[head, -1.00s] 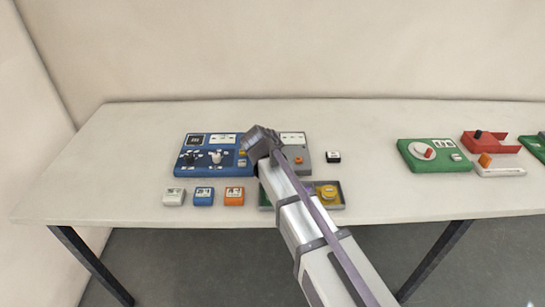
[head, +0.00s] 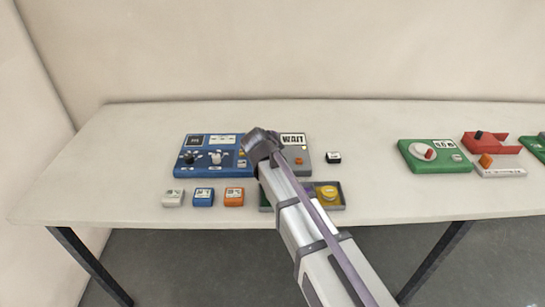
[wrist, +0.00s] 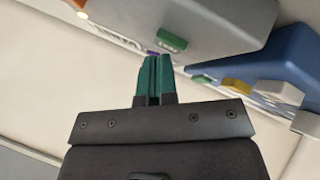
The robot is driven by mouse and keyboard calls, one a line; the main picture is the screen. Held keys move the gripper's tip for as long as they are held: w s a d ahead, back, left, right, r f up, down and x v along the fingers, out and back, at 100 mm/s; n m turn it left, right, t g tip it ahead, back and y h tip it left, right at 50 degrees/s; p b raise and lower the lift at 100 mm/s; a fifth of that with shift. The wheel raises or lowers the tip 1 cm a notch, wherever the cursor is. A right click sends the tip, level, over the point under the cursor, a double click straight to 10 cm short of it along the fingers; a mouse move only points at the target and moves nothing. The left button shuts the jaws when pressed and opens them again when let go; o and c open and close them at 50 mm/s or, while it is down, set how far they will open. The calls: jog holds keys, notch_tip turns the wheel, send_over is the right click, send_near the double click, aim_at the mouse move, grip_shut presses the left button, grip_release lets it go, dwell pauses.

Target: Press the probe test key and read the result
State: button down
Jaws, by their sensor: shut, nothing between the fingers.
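The grey tester box (head: 306,157) stands at the right end of the blue panel, and its display (head: 292,140) reads "WAIT". In the wrist view the grey box (wrist: 215,22) carries a green key (wrist: 172,40) and a purple key (wrist: 152,52), partly hidden behind the fingertips. I cannot read which one is the probe test key. My gripper (wrist: 154,60) is shut and empty, its teal fingertips at the purple key; I cannot tell whether they touch it. In the head view my arm hides the fingers and the box's left part.
The blue panel (head: 185,168) with knobs lies left of the grey box. White, blue and orange blocks (head: 233,197) sit in front. A tray (head: 338,207) with a yellow round part is partly behind my arm.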

jog(key=shift+r+p, duration=0.65)
jog(key=shift+r, duration=0.1)
notch_tip(320, 180, up, 5)
jog(key=p, duration=0.5)
jog(key=shift+r, duration=0.15)
